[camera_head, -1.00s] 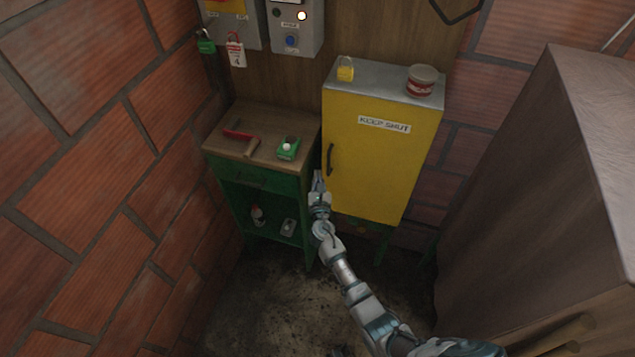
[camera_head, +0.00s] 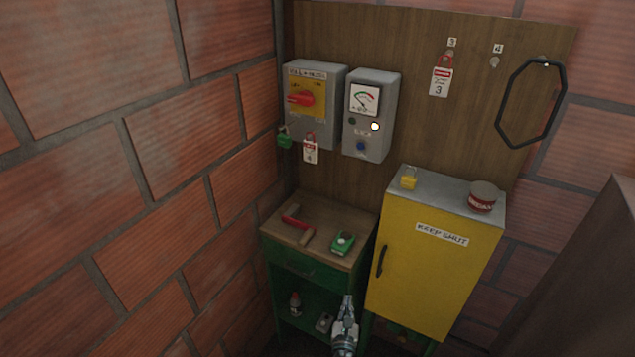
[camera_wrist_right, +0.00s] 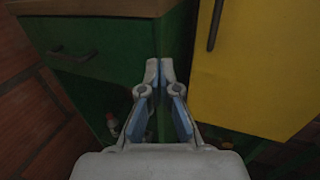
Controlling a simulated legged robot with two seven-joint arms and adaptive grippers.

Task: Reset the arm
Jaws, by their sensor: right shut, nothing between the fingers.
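My right gripper (camera_head: 347,303) is low in the head view, in front of the gap between the green bench and the yellow cabinet. In the right wrist view its two fingers (camera_wrist_right: 160,68) come together at the tips, with nothing between them. Behind them are the green bench side (camera_wrist_right: 120,70) and the yellow cabinet (camera_wrist_right: 255,75). It appears apart from both, but the exact distance is hard to tell. Only the gripper and a short part of my right arm show at the bottom edge of the head view. My left gripper is not seen.
The yellow "KEEP SHUT" cabinet (camera_head: 430,270) carries a yellow padlock (camera_head: 408,179) and a red can (camera_head: 482,196). The green bench (camera_head: 300,262) holds a red-handled tool (camera_head: 297,226) and green device (camera_head: 343,243). Switch boxes (camera_head: 318,105) hang above. A brown cabinet (camera_head: 580,290) stands right.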

